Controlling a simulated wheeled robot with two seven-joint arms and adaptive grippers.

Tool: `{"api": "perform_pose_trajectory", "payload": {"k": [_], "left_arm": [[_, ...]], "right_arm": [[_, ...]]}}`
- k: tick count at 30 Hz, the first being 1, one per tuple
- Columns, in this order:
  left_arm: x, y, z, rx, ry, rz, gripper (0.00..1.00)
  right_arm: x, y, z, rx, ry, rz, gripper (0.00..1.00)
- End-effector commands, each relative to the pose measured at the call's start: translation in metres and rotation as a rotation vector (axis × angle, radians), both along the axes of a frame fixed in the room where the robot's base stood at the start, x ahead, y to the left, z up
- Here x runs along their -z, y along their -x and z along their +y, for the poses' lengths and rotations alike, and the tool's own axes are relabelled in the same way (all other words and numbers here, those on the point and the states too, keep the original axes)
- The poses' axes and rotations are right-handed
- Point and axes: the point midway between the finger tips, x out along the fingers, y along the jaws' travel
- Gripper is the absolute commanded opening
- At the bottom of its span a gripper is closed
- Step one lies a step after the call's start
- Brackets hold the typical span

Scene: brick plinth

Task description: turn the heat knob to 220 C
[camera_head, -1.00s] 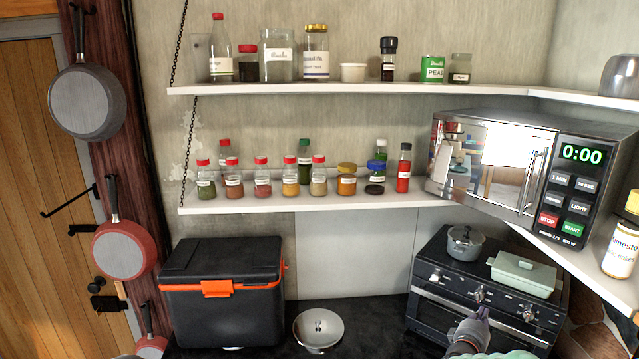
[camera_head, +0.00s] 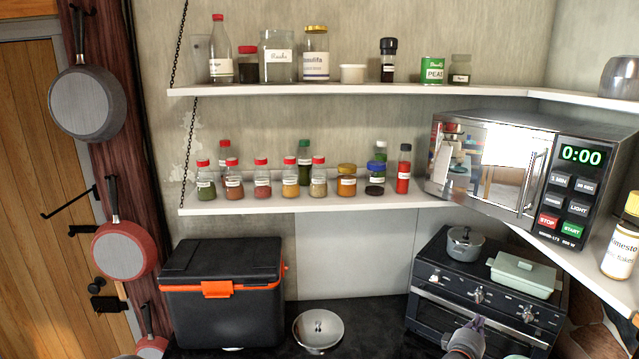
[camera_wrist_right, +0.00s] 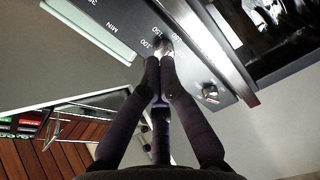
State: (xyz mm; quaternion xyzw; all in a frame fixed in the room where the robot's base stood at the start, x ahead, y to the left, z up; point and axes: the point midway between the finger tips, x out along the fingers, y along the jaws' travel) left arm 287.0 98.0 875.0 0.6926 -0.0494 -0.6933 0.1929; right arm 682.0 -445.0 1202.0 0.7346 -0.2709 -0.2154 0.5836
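The heat knob (camera_head: 478,294) is the middle knob on the front of the black oven (camera_head: 425,285). In the wrist view the knob (camera_wrist_right: 164,46) shows just past my fingertips, with 100, 150 and other numbers printed around it. My right gripper (camera_head: 477,322) is in front of and slightly below the knob, with a small gap in the head view. Its fingers (camera_wrist_right: 161,66) come together at the tips and appear shut, with nothing clearly held. The tips partly hide the knob, so its exact setting cannot be read. My left gripper is not in view.
Other knobs sit at left (camera_head: 436,276) and right (camera_head: 528,313) of the panel. A grey pot (camera_head: 465,243) and a pale green dish (camera_head: 524,275) stand on the oven. The microwave (camera_head: 515,172) is on the shelf above. A bowl (camera_head: 318,328) and black cooler (camera_head: 222,298) stand left.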

Motion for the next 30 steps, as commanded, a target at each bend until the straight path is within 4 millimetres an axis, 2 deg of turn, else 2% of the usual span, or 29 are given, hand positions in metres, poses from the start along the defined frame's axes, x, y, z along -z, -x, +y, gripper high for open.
{"api": "perform_pose_trajectory", "payload": {"k": [18, 24, 30], "left_arm": [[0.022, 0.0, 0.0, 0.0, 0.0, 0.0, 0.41], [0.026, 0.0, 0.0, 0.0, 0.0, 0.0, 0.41], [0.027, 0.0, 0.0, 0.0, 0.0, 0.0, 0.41]], "right_arm": [[0.009, -0.002, 0.012, -0.001, -0.752, -0.642, 0.0], [0.01, -0.002, 0.015, 0.0, -0.933, -0.797, 0.0], [0.01, -0.003, 0.015, 0.0, -1.014, -0.866, 0.0]]}}
